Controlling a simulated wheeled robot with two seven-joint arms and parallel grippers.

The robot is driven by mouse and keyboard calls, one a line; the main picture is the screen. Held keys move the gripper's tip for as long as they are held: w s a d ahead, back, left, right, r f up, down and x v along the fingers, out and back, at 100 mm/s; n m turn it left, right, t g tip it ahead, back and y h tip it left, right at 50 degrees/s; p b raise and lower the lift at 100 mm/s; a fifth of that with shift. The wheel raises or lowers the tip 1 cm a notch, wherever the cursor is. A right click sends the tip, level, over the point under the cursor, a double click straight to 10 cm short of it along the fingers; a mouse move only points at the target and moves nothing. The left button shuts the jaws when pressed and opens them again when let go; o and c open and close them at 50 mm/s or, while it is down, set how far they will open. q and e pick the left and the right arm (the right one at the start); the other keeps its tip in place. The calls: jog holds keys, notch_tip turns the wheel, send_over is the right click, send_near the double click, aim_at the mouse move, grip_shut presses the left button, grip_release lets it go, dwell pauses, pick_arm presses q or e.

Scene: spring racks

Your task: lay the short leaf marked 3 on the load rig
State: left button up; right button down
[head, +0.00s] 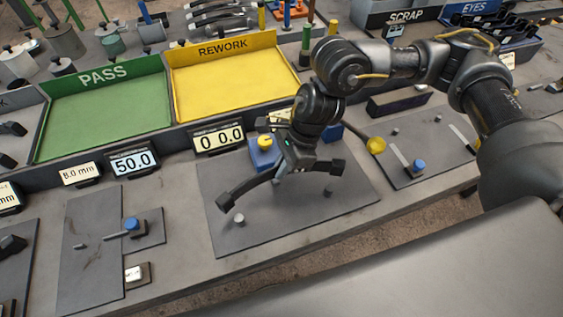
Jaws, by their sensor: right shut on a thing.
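My right gripper (287,168) is shut on a dark, arched leaf (257,184) with a block at each end. The leaf is gripped near its middle. It is over a grey plate (290,225) with two short posts, which looks like the load rig. One post (239,219) shows just below the leaf's left end, the other (328,192) below its right end. I cannot tell whether the leaf touches the rig. No number is readable on it. A blue block with a yellow top (264,152) stands behind the leaf. My left gripper is not in view.
A display reading 0 0.0 (218,138) stands behind the rig. The green PASS tray (105,115) and yellow REWORK tray (230,85) are empty. Another plate with a blue knob (131,224) lies left; one more (430,150) lies right. Several leaves lie at the back.

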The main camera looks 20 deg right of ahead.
jog(key=shift+f, duration=0.5)
notch_tip(320, 180, down, 6)
jog(key=b, duration=0.5)
jog(key=shift+r, duration=0.25)
jog(key=shift+f+b, duration=0.15)
jog(key=shift+b, duration=0.3)
jog(key=shift+a+b, duration=0.1)
jog(key=shift+b, duration=0.6)
jog(key=shift+s, duration=0.5)
dwell(1.0)
jog(key=shift+f, duration=0.25)
dwell(0.5)
jog(key=c, duration=1.5)
grip_release()
jog(key=shift+o, duration=0.5)
